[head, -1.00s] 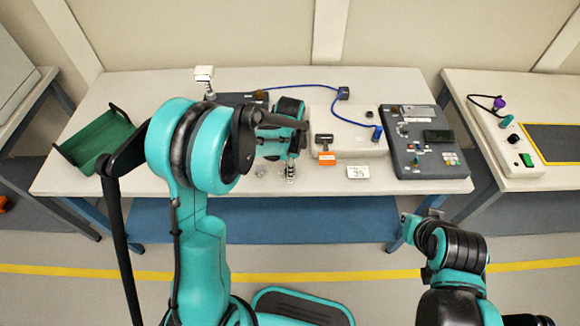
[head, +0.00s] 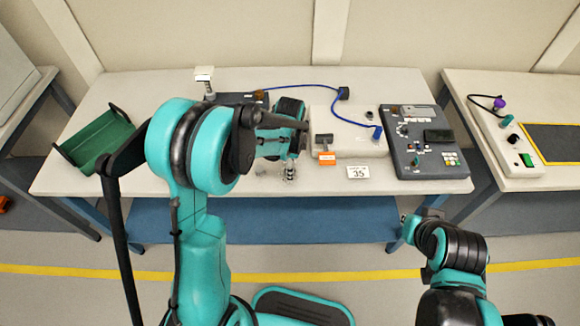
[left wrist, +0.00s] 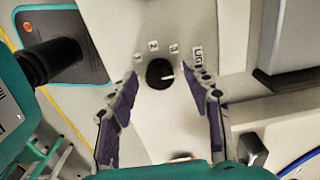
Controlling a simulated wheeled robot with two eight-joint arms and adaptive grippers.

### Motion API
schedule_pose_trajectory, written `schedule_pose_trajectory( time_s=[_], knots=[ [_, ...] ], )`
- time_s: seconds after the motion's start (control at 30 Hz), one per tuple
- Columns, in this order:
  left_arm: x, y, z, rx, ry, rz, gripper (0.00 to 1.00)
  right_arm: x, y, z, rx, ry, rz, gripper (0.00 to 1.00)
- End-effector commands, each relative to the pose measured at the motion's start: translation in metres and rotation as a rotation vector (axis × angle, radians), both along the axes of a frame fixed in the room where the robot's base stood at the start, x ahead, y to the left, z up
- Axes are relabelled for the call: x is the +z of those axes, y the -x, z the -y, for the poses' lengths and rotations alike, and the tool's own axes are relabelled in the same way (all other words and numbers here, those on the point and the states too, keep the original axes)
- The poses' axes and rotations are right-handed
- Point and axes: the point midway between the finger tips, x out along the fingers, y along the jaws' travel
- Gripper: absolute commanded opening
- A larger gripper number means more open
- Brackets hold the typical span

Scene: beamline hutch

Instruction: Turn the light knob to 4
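The light knob (left wrist: 160,73) is a round black dial with a white pointer line, near the middle of the left wrist view. Its pointer faces right in that picture, toward the side below the 3. In the head view, my left gripper (head: 282,172) is low over the table, and the knob cannot be made out. My right gripper (head: 430,214) hangs before the table's front edge.
A white box (head: 345,135) with a blue cable (head: 310,87), an orange tag (head: 326,159) and a number card (head: 358,172) lie right of my left gripper. A dark control panel (head: 430,165) stands farther right. A green tray (head: 95,140) is at left.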

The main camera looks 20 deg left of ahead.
Motion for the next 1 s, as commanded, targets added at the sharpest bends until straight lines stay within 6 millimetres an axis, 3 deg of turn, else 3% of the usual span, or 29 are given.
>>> schedule_pose_trajectory(
  time_s=[0.23, 0.7, 1.0],
  knots=[
    [0.008, 0.0, 0.0, 0.0, 0.0, 0.0, 0.49, 0.0, 0.0, 0.0, 0.0, 0.0, 0.0, 0.0],
    [0.101, 0.0, 0.0, 0.0, 0.0, 0.0, 0.49, 0.0, 0.0, 0.0, 0.0, 0.0, 0.0, 0.0],
    [0.12, 0.0, 0.0, 0.0, 0.0, 0.0, 0.49, 0.0, 0.0, 0.0, 0.0, 0.0, 0.0, 0.0]
  ],
)
